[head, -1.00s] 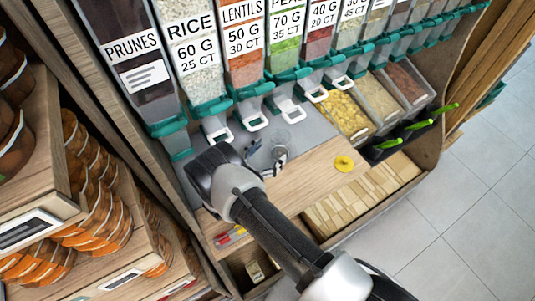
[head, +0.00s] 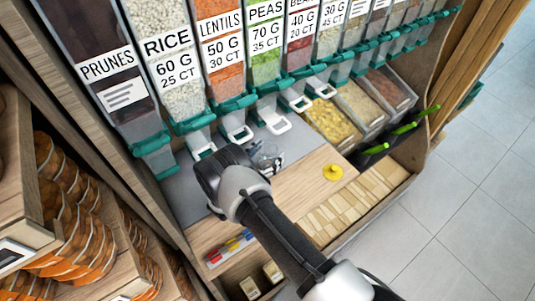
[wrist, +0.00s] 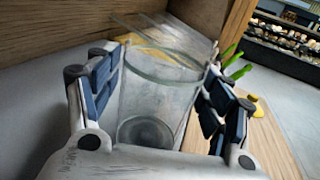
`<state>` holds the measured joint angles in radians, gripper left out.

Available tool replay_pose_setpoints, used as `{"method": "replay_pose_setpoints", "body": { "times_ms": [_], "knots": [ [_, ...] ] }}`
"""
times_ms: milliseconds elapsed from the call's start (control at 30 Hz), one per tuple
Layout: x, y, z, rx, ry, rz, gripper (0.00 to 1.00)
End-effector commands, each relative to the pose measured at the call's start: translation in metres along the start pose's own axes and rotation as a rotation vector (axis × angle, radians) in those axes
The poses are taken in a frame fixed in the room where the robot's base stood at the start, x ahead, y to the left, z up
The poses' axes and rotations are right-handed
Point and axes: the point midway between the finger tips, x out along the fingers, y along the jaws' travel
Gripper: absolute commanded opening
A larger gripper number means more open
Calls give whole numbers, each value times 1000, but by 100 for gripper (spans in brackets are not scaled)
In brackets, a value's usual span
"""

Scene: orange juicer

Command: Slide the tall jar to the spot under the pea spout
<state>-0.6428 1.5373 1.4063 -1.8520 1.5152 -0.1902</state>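The tall jar (wrist: 158,98) is clear, empty glass and stands upright between the fingers of my gripper (wrist: 160,110) in the wrist view. The finger pads lie close along both sides of the jar; I cannot tell whether they press on it. In the head view the jar (head: 268,153) is small and partly hidden behind my gripper (head: 264,166), on the grey strip under the dispensers. The pea dispenser (head: 266,65) holds green peas. Its white spout (head: 277,122) is just behind and slightly right of the jar.
Other dispensers line the back, including lentils (head: 220,75), rice (head: 183,98) and prunes (head: 122,120). A yellow object (head: 333,172) lies on the wooden counter (head: 292,187). Open bins with green-handled scoops (head: 405,128) stand right. Shelves of orange-brown containers (head: 75,215) stand left.

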Motion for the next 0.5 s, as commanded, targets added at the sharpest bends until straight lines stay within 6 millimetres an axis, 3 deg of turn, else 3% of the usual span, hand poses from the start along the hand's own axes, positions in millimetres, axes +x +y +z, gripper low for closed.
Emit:
{"method": "replay_pose_setpoints", "body": {
  "times_ms": [500],
  "knots": [
    [0, 0, 0, 0, 0, 0, 35]
  ]
}}
